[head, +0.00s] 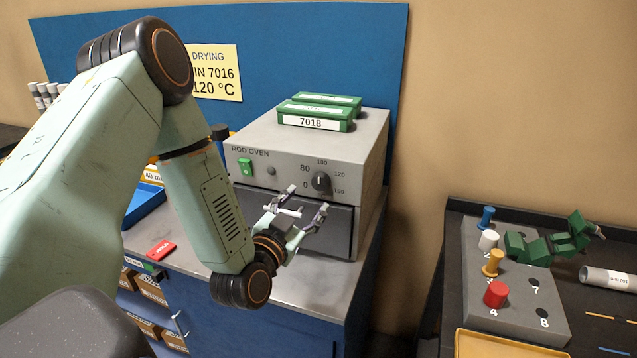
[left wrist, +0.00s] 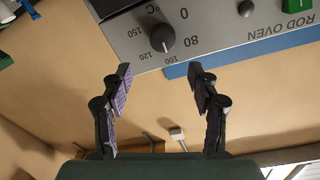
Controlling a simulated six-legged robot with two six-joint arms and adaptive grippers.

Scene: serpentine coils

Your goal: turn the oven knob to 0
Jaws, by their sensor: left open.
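The grey oven (head: 374,165), marked ROD OVEN, stands on a bench. Its round black knob (head: 321,182) is on the front panel, with 0, 80, 100, 120 and 150 around it. The knob (left wrist: 160,37) also shows in the left wrist view, upside down, beyond the fingertips. My left gripper (head: 307,199) is open in front of the panel, just below the knob. In the left wrist view its two fingers (left wrist: 160,78) are apart with nothing between them, not touching the knob. My right gripper is not in view.
Green boxes (head: 314,118), one labelled 7018, lie on the oven. A green switch (head: 245,167) is on the panel. A red block (head: 161,250) lies on the bench. At right, a grey board (head: 515,315) holds coloured pegs, with a green segmented object (head: 545,246) beside them.

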